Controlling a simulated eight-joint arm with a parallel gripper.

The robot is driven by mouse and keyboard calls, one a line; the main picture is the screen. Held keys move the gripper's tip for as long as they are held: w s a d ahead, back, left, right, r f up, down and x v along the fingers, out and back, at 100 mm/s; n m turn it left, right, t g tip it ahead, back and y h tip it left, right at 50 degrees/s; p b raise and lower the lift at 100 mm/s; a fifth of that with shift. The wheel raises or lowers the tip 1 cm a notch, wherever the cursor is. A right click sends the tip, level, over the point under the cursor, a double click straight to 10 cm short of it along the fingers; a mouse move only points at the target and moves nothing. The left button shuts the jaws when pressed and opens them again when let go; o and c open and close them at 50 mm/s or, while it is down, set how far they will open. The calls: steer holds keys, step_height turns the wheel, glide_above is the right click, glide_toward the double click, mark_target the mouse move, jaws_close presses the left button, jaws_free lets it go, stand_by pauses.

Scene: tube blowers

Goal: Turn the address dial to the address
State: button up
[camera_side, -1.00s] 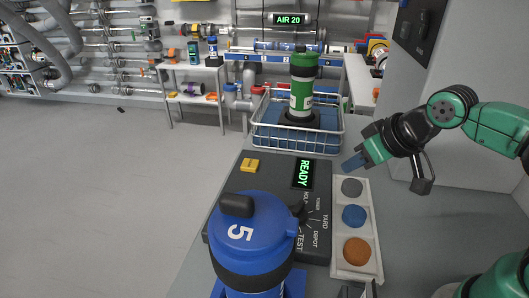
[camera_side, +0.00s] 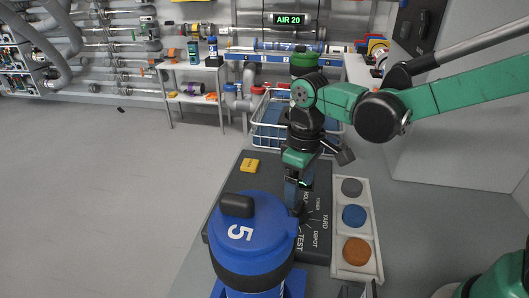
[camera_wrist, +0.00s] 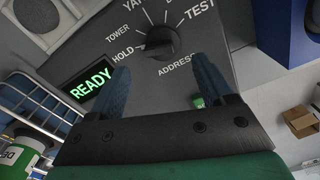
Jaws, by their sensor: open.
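The dial (camera_wrist: 163,42) is a dark round knob on a dark grey panel (camera_wrist: 222,66). A blue carrier (camera_side: 254,232) marked 5 stands upright in front of the panel.
A lit READY display (camera_wrist: 90,86) is on the panel. A tray (camera_side: 352,186) with grey, blue and orange discs lies right.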

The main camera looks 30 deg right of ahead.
mark_target(298, 205)
steer(key=shift+f, duration=2.05)
jaws_close()
